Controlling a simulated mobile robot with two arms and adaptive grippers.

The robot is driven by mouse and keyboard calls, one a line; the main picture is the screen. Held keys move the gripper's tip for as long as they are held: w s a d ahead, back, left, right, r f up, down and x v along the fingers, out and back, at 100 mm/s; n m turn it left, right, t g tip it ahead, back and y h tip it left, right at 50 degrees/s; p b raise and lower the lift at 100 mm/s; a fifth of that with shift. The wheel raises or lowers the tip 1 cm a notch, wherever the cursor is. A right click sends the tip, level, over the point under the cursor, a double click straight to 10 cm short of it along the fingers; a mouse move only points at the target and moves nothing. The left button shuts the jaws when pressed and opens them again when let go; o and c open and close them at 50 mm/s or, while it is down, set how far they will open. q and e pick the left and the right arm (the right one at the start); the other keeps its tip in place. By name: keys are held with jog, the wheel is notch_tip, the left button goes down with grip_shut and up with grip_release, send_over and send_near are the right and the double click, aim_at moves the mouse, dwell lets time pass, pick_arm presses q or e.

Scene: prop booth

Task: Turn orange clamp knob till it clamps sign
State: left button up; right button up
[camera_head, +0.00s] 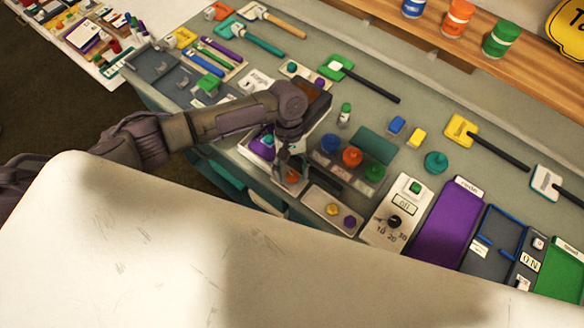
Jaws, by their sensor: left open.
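An orange knob (352,157) sits between a blue knob (330,143) and a green knob (374,172) on a dark block in the middle of the bench. My left gripper (298,168) is open, pointing down just left of this block and apart from the orange knob. Another small orange piece (292,176) shows right under the gripper, partly hidden by it; I cannot tell whether they touch. I cannot make out a sign held in a clamp. A yellow sign (568,30) is cut off at the top right. My right gripper is not in view.
A tray with yellow and purple knobs (333,211) lies in front. A timer box (396,212) and a purple tray (447,222) stand to the right. A green mallet (362,78) lies behind.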

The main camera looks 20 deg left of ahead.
pick_arm(q)
grip_shut()
